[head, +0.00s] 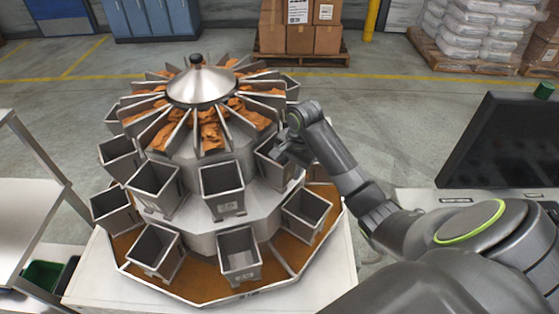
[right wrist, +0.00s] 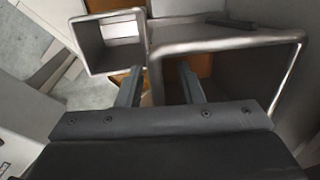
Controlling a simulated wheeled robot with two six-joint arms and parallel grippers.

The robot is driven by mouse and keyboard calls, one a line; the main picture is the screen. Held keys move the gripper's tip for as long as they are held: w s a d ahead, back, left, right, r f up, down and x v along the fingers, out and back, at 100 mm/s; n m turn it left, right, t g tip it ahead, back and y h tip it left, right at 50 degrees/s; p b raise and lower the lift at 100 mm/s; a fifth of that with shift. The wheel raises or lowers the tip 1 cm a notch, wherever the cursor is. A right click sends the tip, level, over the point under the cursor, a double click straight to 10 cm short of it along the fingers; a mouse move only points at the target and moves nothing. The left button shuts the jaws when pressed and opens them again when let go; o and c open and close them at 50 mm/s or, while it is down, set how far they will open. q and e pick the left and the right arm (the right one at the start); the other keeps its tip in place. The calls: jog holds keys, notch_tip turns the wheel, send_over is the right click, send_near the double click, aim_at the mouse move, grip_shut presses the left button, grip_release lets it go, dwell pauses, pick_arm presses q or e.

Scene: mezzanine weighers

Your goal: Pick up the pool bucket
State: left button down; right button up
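The weigher (head: 205,205) carries two rings of open-topped grey metal buckets. I take the pool bucket to be the upper-ring one on the right (head: 270,168), partly hidden by my right gripper (head: 286,150). In the right wrist view this bucket (right wrist: 232,45) lies right ahead, its rim facing the camera. My right gripper (right wrist: 159,67) is open with nothing held. One finger is left of the bucket's near-left wall and the other appears over its opening, so they seem to straddle the wall. Contact cannot be told. My left gripper is out of view.
Other upper buckets (head: 222,190) and lower buckets (head: 240,254) stand close by; another bucket (right wrist: 112,42) shows left in the wrist view. Radial troughs with orange-brown pieces (head: 208,133) rise above. A dark monitor (head: 505,140) stands at the right. Pallets lie farther back on open floor.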

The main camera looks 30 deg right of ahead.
jog(key=shift+f+p, duration=0.2)
jog(key=shift+p, duration=0.1)
jog(key=shift+c, duration=0.3)
grip_shut()
